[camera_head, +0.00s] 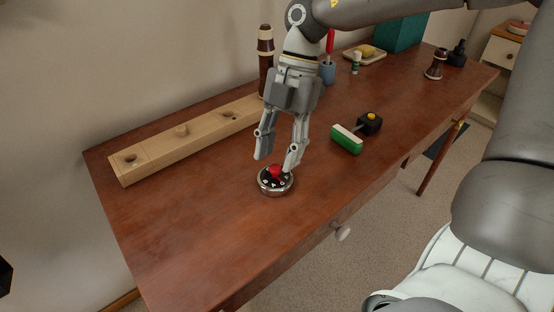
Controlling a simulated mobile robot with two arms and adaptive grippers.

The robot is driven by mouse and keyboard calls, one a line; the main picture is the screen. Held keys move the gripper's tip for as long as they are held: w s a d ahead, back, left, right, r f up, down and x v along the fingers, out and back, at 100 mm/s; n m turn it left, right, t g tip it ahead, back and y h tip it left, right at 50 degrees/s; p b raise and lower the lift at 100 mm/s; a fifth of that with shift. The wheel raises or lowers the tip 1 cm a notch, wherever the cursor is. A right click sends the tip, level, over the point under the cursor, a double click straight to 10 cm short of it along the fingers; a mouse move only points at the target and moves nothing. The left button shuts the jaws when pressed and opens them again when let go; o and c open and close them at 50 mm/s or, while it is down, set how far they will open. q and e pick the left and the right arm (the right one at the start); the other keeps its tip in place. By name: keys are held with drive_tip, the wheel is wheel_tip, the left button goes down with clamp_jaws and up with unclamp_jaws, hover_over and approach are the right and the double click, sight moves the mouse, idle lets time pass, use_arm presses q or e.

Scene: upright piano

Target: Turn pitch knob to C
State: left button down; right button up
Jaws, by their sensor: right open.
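The pitch knob device (276,188) is a small round metal-rimmed puck with a dark face, light lettering and a red knob (275,171) on top. It sits on the wooden table toward its front edge. My right gripper (277,164) points down over it with its fingers apart. One fingertip is at the right side of the red knob and the other is up and to the left. I cannot tell whether either finger touches it. The letters are too small to read surely. My left gripper does not show.
A long pale wooden block (190,138) with holes lies behind on the table (190,235). A dark turned piece (265,50) stands behind. The table's front left is clear.

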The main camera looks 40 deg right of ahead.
drive_tip(key=shift+x, duration=0.95)
drive_tip(key=shift+c, duration=0.3)
drive_tip(key=shift+r, duration=0.1)
clamp_jaws()
